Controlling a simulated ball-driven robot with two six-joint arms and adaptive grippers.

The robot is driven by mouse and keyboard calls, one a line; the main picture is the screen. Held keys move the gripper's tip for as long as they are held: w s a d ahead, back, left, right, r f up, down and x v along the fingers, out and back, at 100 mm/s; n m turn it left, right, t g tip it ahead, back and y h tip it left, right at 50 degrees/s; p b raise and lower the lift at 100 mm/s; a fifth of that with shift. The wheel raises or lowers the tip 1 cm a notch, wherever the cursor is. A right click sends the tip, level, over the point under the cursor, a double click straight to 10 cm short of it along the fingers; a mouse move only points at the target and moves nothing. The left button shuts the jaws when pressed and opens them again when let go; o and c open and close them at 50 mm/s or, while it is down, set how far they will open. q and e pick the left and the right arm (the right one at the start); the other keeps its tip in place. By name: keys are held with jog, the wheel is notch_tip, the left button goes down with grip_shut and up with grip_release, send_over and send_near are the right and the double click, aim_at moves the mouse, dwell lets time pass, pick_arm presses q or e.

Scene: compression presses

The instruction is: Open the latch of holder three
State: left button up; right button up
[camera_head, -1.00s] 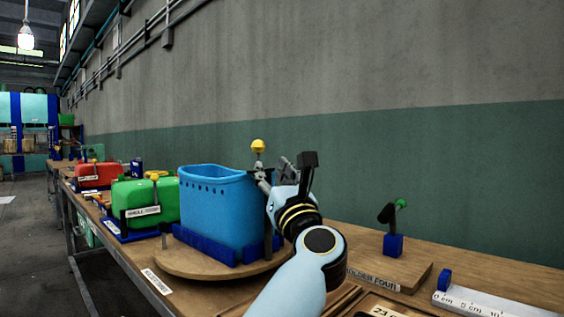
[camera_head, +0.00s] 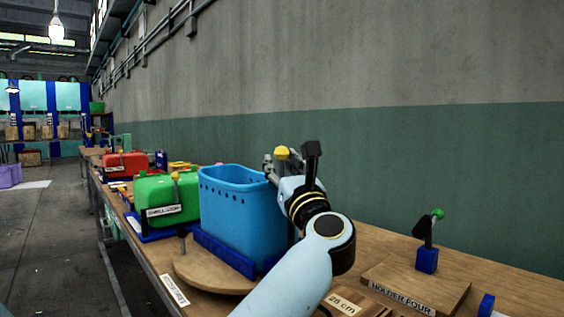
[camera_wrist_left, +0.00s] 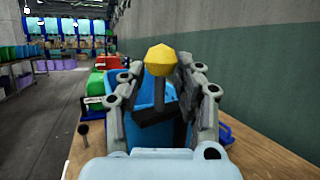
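Holder three appears to be the round wooden base (camera_head: 205,274) with a blue bin (camera_head: 238,215) on it; its front label is too oblique to read surely. Its latch seems to be a dark upright lever with a yellow knob (camera_head: 281,153), at the bin's right side. In the left wrist view the knob (camera_wrist_left: 160,60) stands upright between the fingers of my left gripper (camera_wrist_left: 160,75). The fingers look spread, one each side of the lever; contact cannot be told. In the head view my left gripper (camera_head: 282,160) is at the knob. My right gripper is out of view.
Holder four (camera_head: 420,288), an empty wooden board with a blue block and green-knobbed lever (camera_head: 428,240), stands at right. A green box (camera_head: 167,198) and a red box (camera_head: 124,165) stand farther along the bench. The wall runs behind.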

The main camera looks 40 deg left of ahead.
pick_arm(q)
grip_shut()
jog(key=shift+a+m+t+h+p, duration=0.3)
jog(key=shift+m+t+h, duration=0.3)
jog(key=shift+t, duration=0.7)
jog(key=shift+o, duration=0.3)
grip_release()
jog(key=shift+r, duration=0.1)
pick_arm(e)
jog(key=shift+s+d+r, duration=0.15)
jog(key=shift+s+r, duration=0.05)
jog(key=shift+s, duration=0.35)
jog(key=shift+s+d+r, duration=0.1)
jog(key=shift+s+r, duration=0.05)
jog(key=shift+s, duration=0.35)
pick_arm(q)
jog(key=shift+d, duration=0.1)
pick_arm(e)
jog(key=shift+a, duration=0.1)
pick_arm(q)
jog(key=v, duration=0.7)
jog(key=shift+s, duration=0.25)
jog(key=shift+d, duration=0.15)
